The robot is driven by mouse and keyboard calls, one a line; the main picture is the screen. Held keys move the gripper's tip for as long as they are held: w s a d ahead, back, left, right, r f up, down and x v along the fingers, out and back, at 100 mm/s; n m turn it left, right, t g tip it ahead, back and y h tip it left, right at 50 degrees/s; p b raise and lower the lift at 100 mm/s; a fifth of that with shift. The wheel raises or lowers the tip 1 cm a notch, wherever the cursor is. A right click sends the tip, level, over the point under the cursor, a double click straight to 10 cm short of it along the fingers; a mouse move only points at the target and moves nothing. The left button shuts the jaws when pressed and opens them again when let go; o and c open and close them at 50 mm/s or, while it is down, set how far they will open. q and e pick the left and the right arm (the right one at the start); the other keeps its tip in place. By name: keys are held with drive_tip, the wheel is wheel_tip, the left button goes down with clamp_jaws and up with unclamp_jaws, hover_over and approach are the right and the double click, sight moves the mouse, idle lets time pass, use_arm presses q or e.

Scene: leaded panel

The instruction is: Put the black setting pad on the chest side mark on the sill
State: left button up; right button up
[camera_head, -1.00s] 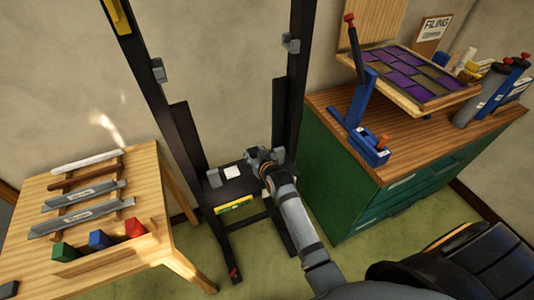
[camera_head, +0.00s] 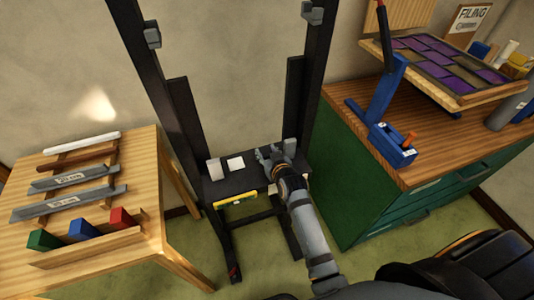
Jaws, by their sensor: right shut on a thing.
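The black sill (camera_head: 240,184) spans the lower part of a tall black frame. My right gripper (camera_head: 268,156) is over the sill's right part, on the side of the green chest (camera_head: 360,190). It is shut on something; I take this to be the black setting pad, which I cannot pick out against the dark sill. Whether it touches the sill cannot be told. Any mark under the gripper is hidden. My left gripper is not in view.
A yellow level (camera_head: 236,199) is on the sill's front. A wooden table (camera_head: 140,190) with bars and coloured blocks stands left. A blue tool (camera_head: 392,140) stands on the chest.

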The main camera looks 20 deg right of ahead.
drive_tip(key=shift+s, duration=0.1)
drive_tip(key=o, duration=0.7)
drive_tip(key=shift+f, duration=0.1)
drive_tip(key=shift+o, duration=0.7)
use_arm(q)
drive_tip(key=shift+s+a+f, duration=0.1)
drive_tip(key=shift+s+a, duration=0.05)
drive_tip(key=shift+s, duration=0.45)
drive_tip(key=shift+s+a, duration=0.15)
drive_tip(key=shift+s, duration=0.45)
